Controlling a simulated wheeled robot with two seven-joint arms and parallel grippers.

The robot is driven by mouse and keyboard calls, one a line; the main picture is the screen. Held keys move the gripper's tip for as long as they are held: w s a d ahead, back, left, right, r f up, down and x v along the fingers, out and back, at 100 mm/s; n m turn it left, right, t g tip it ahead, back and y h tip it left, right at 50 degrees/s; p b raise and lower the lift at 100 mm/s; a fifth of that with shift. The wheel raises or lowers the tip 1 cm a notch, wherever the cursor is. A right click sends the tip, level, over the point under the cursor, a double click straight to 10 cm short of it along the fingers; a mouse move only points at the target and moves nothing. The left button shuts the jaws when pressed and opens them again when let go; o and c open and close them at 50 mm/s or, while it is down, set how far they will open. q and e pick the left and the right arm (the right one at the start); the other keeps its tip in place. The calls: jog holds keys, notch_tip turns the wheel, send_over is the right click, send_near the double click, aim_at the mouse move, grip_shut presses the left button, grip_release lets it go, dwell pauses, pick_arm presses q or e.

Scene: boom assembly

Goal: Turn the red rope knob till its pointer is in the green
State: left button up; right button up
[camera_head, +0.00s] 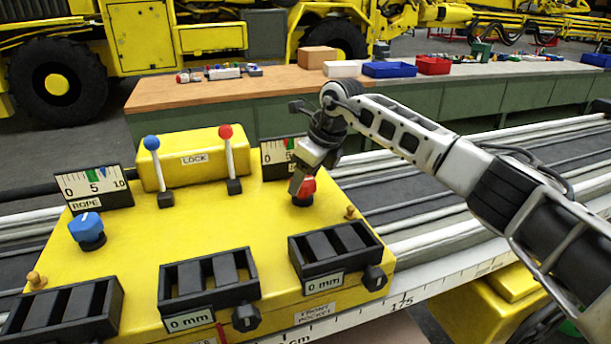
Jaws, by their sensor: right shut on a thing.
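The red knob (307,188) stands on the right of the yellow console (215,235). My right gripper (299,184) reaches down onto it from above and is shut on it, hiding part of the knob. Behind the knob is a dark-framed gauge (272,157) with a green mark on its scale. My gripper covers its right part, so its pointer reading and label cannot be made out. My left gripper is not in view.
A blue knob (86,228) sits at the left below a gauge (93,187) labelled ROPE. Blue-topped (151,143) and red-topped (225,132) levers stand by the LOCK box (193,160). Black slotted holders (208,280) line the front. A workbench (220,92) stands behind.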

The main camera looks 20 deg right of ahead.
jog(key=m+h, duration=0.1)
jog(key=m, duration=0.1)
jog(key=m+t+h+b, duration=0.1)
jog(key=m, duration=0.2)
jog(key=shift+a+m, duration=0.15)
jog(key=shift+m, duration=0.15)
jog(key=shift+m+h+b, duration=0.3)
jog(key=shift+m+b, duration=0.2)
jog(key=shift+m, duration=0.3)
jog(key=m+h+b, duration=0.1)
jog(key=m, duration=0.1)
jog(key=shift+a+m, duration=0.15)
jog(key=shift+m, duration=0.15)
jog(key=shift+r+m+h+b, duration=0.1)
jog(key=shift+m+h+b, duration=0.2)
jog(key=shift+m, duration=0.4)
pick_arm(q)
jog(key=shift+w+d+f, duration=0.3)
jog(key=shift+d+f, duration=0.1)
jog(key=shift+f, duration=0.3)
pick_arm(e)
jog(key=shift+m, duration=0.7)
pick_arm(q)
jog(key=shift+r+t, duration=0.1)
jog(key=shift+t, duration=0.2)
pick_arm(e)
jog(key=shift+h, duration=0.3)
